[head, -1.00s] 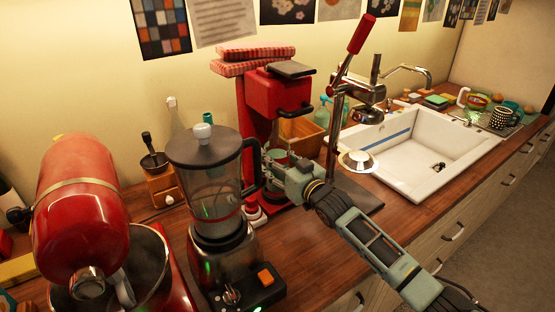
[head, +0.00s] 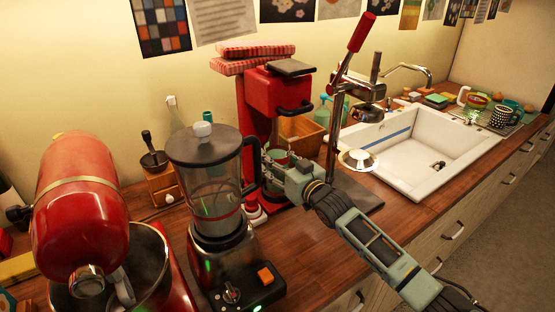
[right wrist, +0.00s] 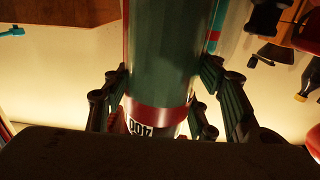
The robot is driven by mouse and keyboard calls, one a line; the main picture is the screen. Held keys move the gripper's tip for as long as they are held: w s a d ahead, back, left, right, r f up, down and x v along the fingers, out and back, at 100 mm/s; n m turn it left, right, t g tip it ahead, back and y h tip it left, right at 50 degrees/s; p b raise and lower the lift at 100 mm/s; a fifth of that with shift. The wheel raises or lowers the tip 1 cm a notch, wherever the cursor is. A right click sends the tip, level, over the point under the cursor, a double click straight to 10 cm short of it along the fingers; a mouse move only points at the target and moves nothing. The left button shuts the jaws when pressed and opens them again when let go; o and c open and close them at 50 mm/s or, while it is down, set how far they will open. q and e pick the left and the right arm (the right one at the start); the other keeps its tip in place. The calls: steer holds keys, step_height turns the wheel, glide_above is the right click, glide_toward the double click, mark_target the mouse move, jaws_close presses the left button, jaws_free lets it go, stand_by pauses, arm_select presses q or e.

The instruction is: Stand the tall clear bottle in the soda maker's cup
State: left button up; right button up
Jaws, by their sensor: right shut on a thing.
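The red soda maker (head: 279,92) stands upright against the wall, with a black handle on its head. My right gripper (head: 275,164) reaches in under that head from the right. In the right wrist view the fingers (right wrist: 157,105) are closed around a bottle (right wrist: 160,65), which looks dark green there and has a red band and a "400" mark. It appears upright. In the head view only a little of it shows beside the fingers, and the blender partly covers the area. The soda maker's cup is not clearly visible, so I cannot tell whether the bottle touches it. My left gripper is out of view.
A blender (head: 207,175) stands close left of the gripper, with a red stand mixer (head: 75,205) beyond it. A lever juicer (head: 345,105) stands close right, before the white sink (head: 425,160). A slim clear bottle (head: 173,115) stands behind the blender.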

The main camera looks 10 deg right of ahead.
steer(key=shift+f+b, duration=0.6)
steer(key=shift+f, duration=0.45)
stand_by(2.2)
steer(key=o, duration=1.8)
steer(key=shift+o, duration=0.5)
steer(key=shift+f, duration=0.1)
steer(key=shift+s+f, duration=0.1)
steer(key=shift+f, duration=0.15)
steer(key=v, duration=1.2)
steer(key=shift+r, duration=0.25)
